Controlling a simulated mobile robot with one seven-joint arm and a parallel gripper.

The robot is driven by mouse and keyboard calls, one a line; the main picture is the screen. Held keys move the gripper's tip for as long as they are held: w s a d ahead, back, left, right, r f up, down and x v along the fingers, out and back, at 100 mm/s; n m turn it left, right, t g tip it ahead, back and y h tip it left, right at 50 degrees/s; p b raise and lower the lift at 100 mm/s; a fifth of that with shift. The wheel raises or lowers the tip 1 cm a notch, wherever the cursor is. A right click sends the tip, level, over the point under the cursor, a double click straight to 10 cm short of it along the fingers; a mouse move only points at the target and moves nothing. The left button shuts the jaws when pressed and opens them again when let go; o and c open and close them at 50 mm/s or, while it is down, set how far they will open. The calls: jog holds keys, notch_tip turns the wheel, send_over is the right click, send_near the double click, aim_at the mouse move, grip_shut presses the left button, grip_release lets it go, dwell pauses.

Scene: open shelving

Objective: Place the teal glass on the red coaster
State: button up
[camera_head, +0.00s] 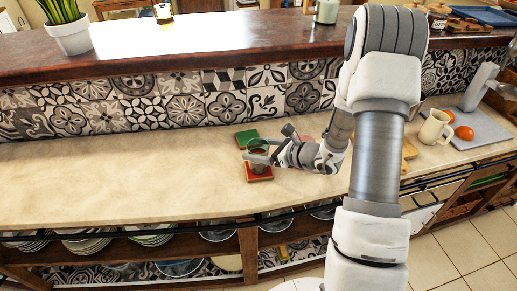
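The red coaster (258,175) lies on the beige counter, left of my arm and below the green coaster. My gripper (257,151) is right over the red coaster, reaching in from the right, and hides part of it. A small dark glass-like shape (259,166) shows at the fingers, over the coaster. It is too small and covered to confirm that it is the teal glass, or whether it touches the coaster. Whether the fingers are closed on it cannot be told.
A green coaster (246,137) lies just behind the gripper. A cream pitcher (435,127) stands right of my arm, by a grey board (482,137) with orange-red produce. The counter's left side is clear. A raised wooden ledge (200,48) runs behind; plates fill shelves below.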

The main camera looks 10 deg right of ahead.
jog(key=shift+o, duration=0.6)
jog(key=shift+r, duration=0.15)
jog(key=shift+r+p, duration=0.2)
jog(key=shift+p, duration=0.15)
jog(key=v, duration=1.2)
jog(key=shift+a, duration=0.1)
